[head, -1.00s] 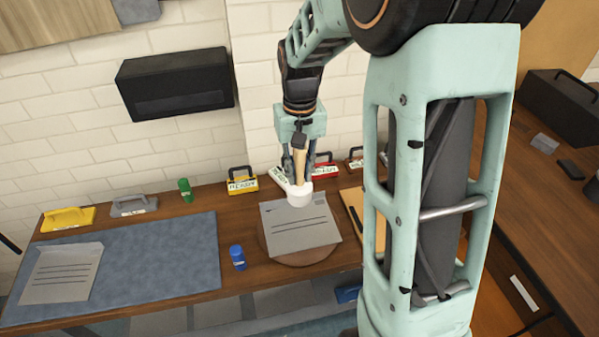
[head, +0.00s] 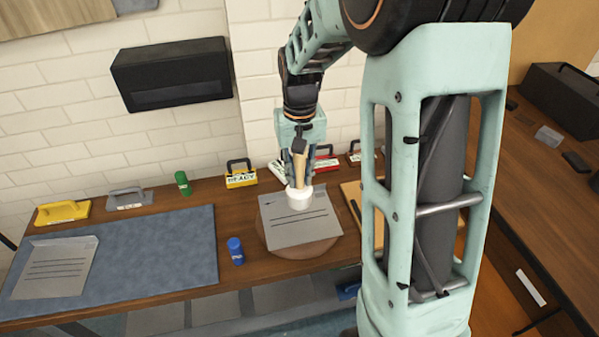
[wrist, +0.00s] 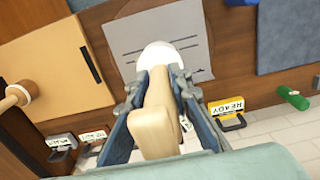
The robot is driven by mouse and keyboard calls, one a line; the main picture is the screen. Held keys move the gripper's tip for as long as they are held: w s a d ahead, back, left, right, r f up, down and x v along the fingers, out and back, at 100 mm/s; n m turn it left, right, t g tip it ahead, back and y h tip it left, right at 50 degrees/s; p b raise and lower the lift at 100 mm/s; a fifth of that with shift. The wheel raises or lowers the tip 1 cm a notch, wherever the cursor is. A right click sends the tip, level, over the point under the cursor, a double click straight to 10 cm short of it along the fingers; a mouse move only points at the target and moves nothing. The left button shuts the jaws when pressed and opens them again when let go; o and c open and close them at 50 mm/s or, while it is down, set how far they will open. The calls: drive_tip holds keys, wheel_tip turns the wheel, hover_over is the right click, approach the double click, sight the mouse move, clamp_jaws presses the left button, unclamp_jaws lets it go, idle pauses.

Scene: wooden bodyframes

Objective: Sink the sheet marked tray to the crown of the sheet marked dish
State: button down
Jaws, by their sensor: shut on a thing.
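My gripper (head: 298,172) is shut on a tool with a pale wooden handle (wrist: 156,110) and a round white head (head: 300,197). The white head is over the upper part of a grey printed sheet (head: 300,228) on a round wooden board; I cannot tell whether it touches. In the wrist view, the head (wrist: 160,55) covers part of that sheet (wrist: 135,38). Another grey printed sheet (head: 55,268) lies on the blue mat at left. I cannot read a tray or dish mark on either sheet.
The round board (head: 297,250) lies right of the blue mat (head: 160,250). A blue bottle (head: 236,251) stands between them. Along the wall are yellow (head: 62,211) and grey (head: 130,199) handled blocks, a green bottle (head: 183,182) and a yellow READY block (head: 240,178).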

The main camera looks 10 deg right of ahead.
wheel_tip(320, 180, down, 8)
drive_tip(key=b, duration=0.4)
drive_tip(key=shift+r, duration=0.25)
wheel_tip(320, 180, up, 10)
drive_tip(key=p, duration=0.7)
drive_tip(key=shift+f, duration=0.35)
drive_tip(key=s+r, duration=0.2)
drive_tip(key=s, duration=0.7)
